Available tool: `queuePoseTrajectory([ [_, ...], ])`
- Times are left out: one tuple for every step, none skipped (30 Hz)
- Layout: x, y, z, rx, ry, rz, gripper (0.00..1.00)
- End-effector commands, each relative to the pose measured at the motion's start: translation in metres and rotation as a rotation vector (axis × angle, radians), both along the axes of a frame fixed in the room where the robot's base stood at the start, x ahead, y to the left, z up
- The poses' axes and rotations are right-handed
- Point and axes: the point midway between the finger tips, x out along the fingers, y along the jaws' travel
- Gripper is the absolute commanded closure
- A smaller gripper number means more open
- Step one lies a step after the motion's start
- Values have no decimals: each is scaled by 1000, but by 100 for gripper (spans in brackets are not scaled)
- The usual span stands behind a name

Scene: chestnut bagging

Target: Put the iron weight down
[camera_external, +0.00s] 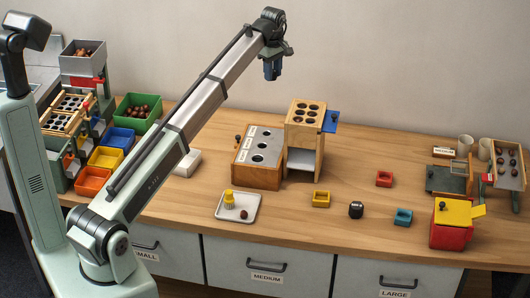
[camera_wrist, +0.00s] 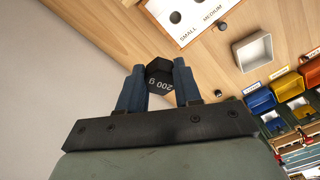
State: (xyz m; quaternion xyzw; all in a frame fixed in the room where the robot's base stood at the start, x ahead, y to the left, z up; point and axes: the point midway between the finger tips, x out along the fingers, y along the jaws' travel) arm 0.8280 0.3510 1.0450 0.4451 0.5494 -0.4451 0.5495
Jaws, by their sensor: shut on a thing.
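The iron weight (camera_wrist: 159,78) is a black hexagonal block marked "200 g", seen in the wrist view between my two blue fingers. My gripper (camera_wrist: 158,86) is shut on it. In the external view my gripper (camera_external: 272,73) is high above the back of the table, in front of the wall, well clear of any surface. The weight cannot be made out there. A separate small black object (camera_external: 356,210) stands on the table near the front, right of a yellow bin.
A wooden sorting box (camera_external: 262,158) and taller holed stand (camera_external: 305,130) are mid-table. A white tray (camera_external: 238,207) holds a yellow item and a chestnut. A red-yellow box (camera_external: 452,222) stands right. Wood is clear at centre front.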

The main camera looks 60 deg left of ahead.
Motion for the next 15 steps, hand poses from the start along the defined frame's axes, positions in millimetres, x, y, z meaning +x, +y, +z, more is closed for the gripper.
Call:
queuePoseTrajectory([
  [-14, 19, 0, 0, 0, 27, 100],
  [-21, 30, 0, 0, 0, 42, 100],
  [-31, 43, 0, 0, 0, 61, 100],
  [-38, 53, 0, 0, 0, 75, 100],
  [-45, 62, 0, 0, 0, 89, 100],
  [-56, 75, 0, 0, 0, 109, 100],
  [-63, 84, 0, 0, 0, 123, 100],
  [-71, 94, 0, 0, 0, 138, 100],
  [-82, 106, 0, 0, 0, 156, 100],
  [-90, 115, -1, 0, 0, 170, 100],
  [-97, 123, -1, 0, 0, 183, 100],
  [-107, 133, -1, 0, 0, 201, 100],
  [-114, 140, -1, 0, 0, 212, 100],
  [-121, 147, -1, 0, 0, 224, 100],
  [-129, 155, -1, 0, 0, 237, 100],
])
